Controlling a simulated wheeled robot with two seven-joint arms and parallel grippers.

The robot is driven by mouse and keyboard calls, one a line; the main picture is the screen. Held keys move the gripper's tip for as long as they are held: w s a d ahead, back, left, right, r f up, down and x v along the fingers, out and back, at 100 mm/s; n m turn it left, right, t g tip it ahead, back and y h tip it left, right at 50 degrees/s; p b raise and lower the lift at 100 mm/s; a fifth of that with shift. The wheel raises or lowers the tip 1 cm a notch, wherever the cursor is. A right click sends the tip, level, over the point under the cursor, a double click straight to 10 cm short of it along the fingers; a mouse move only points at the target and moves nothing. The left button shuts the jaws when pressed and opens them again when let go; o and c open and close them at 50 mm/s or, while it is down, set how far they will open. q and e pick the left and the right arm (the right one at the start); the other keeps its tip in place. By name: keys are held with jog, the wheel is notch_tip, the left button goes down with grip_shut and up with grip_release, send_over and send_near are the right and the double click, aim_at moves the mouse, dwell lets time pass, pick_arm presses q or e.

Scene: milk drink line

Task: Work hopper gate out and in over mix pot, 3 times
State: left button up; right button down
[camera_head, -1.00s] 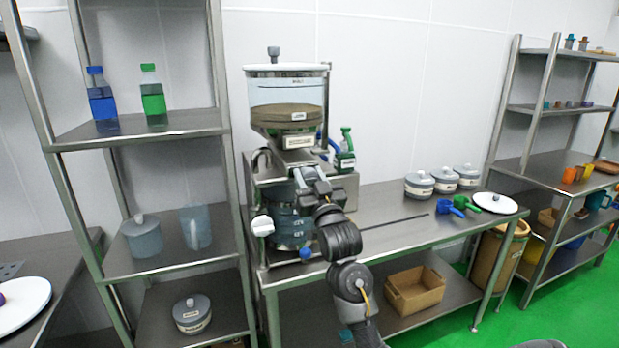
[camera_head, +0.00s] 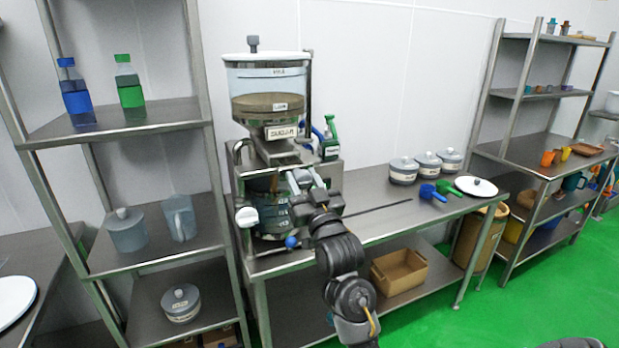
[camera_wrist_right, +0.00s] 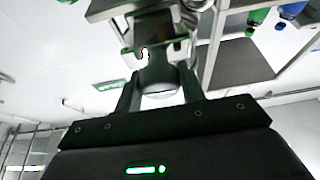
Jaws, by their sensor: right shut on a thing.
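The hopper (camera_head: 267,82) is a clear bin with a white lid and brown powder inside, on top of the machine. The mix pot (camera_head: 268,222) is a see-through vessel with markings, below the hopper's outlet. My right gripper (camera_head: 298,180) is at the front right of the outlet, above and beside the pot. It is shut on the hopper gate, whose grip is mostly hidden by the fingers in the head view. In the right wrist view, the two fingers of my gripper (camera_wrist_right: 158,92) close around a dark rounded grip (camera_wrist_right: 156,70). My left gripper is not in view.
The steel bench (camera_head: 370,212) holds blue and green scoops (camera_head: 433,191), a white round lid (camera_head: 476,187) and several labelled tubs. A shelf rack (camera_head: 150,253) stands close at the left. A cardboard box (camera_head: 399,273) sits on the lower shelf. Green floor is open at the right.

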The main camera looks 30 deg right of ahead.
jog(key=c, duration=1.2)
grip_release()
jog(key=shift+f, duration=0.15)
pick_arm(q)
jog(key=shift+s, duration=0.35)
pick_arm(e)
jog(key=o, duration=0.3)
jog(key=shift+s, duration=0.2)
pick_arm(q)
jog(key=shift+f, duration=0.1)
pick_arm(e)
jog(key=shift+s+a+f, duration=0.1)
jog(key=shift+s+f, duration=0.05)
jog(key=shift+s, duration=0.15)
pick_arm(q)
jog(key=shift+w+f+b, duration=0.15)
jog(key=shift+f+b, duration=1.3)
jog(key=shift+b, duration=0.05)
pick_arm(e)
jog(key=v, duration=1)
